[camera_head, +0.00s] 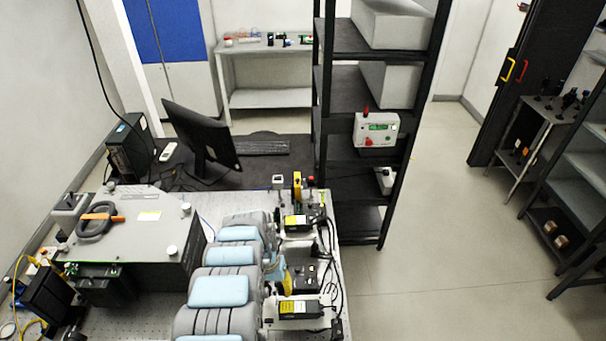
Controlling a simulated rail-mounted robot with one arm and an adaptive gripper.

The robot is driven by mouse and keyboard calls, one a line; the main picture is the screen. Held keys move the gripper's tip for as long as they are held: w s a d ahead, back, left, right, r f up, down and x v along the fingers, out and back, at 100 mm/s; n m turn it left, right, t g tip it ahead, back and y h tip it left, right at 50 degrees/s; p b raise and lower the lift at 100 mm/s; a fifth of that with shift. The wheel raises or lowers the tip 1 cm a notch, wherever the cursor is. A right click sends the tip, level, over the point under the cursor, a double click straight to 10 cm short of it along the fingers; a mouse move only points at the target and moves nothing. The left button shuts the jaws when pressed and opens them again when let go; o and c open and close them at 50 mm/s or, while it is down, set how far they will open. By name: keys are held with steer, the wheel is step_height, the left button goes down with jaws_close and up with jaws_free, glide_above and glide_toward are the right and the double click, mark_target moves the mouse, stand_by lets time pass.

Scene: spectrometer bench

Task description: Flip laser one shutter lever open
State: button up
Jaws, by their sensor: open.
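Two laser-like units stand along the right side of the optical bench (120,325). The far unit (298,222) is a dark box with a yellow label on a pale mount. The near unit (300,308) looks alike. I cannot tell which is laser one. No shutter lever can be made out clearly on either, so its position cannot be told. My grey arm with light blue caps lies just left of both units and hides part of the bench. I cannot make out my gripper or its fingers.
A large grey box (135,235) with a dark handle loop (97,220) fills the left of the bench. An upright yellow part (297,185) and black cables (330,265) crowd the units. A monitor (200,135) and black shelf (350,100) stand behind.

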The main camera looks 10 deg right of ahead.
steer(key=shift+s+a+r+t+p, duration=0.2)
steer(key=shift+r+t+p, duration=0.3)
steer(key=shift+p, duration=1.2)
steer(key=shift+w+a+r, duration=0.1)
steer(key=shift+w+r, duration=0.05)
steer(key=shift+r, duration=0.6)
step_height(320, 180, up, 15)
steer(key=a, duration=0.2)
steer(key=w+d+r+t+h, duration=0.2)
steer(key=w+d+t, duration=0.2)
steer(key=w, duration=0.6)
steer(key=w+d+r+n+t+h, duration=0.1)
steer(key=w+d+r+t+h, duration=0.1)
steer(key=w+d, duration=0.7)
steer(key=shift+w+d+r+n+t, duration=0.15)
steer(key=shift+w+r+n+t, duration=0.15)
steer(key=shift+w+r+t, duration=0.8)
steer(key=shift+s+f+t, duration=0.25)
steer(key=shift+f+t, duration=0.05)
steer(key=shift+f, duration=0.2)
